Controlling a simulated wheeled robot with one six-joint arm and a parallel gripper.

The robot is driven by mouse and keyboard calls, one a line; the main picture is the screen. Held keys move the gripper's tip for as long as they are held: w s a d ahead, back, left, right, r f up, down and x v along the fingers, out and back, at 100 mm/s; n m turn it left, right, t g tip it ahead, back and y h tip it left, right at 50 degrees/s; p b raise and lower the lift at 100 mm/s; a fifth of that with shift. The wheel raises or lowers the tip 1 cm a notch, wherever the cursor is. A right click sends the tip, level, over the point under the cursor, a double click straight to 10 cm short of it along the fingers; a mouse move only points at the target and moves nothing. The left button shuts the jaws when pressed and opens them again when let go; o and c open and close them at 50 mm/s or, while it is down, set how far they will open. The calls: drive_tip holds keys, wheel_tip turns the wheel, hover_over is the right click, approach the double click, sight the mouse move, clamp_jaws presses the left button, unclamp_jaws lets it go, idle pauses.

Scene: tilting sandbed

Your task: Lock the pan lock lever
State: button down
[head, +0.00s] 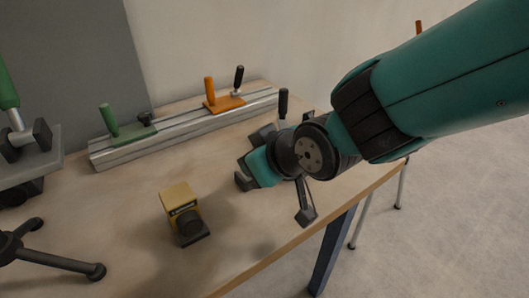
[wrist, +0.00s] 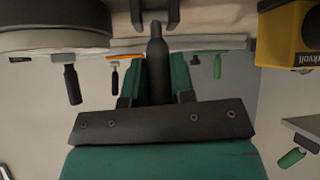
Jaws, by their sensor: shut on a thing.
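My gripper (head: 250,172) is over the middle right of the workbench in the head view, its fingers turned left and partly hidden by my own wrist. In the wrist view, a dark rounded handle (wrist: 156,62) stands between the two teal fingers, and my gripper (wrist: 157,88) is shut on it. The handle looks like a lever grip, and its far end meets a dark fitting at the top of the picture. I cannot tell from the pictures whether it is locked. In the head view my gripper and wrist hide the held handle.
A metal rail (head: 187,129) behind carries a green-handled slide (head: 110,119) and an orange-handled slide (head: 210,92). A yellow box (head: 178,196) with a black knob stands left of my gripper. The wooden bench top (head: 110,205) is bare around it. Another black handle (head: 283,103) stands behind my wrist.

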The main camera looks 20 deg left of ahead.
drive_tip(key=c, duration=1)
unclamp_jaws()
drive_tip(key=shift+o, duration=0.2)
drive_tip(key=p+v, duration=0.1)
drive_tip(key=v, duration=1.6)
drive_tip(key=shift+s+d, duration=0.15)
drive_tip(key=shift+d, duration=0.1)
drive_tip(key=s+d+f+m+g+h, duration=0.2)
drive_tip(key=s+d+m+g, duration=0.1)
drive_tip(key=d, duration=0.6)
drive_tip(key=s+d+f+m+g+h, duration=0.2)
drive_tip(key=s+d+m, duration=0.1)
drive_tip(key=d, duration=0.5)
wheel_tip(320, 180, up, 15)
drive_tip(key=p, duration=1.5)
drive_tip(key=shift+s, duration=0.15)
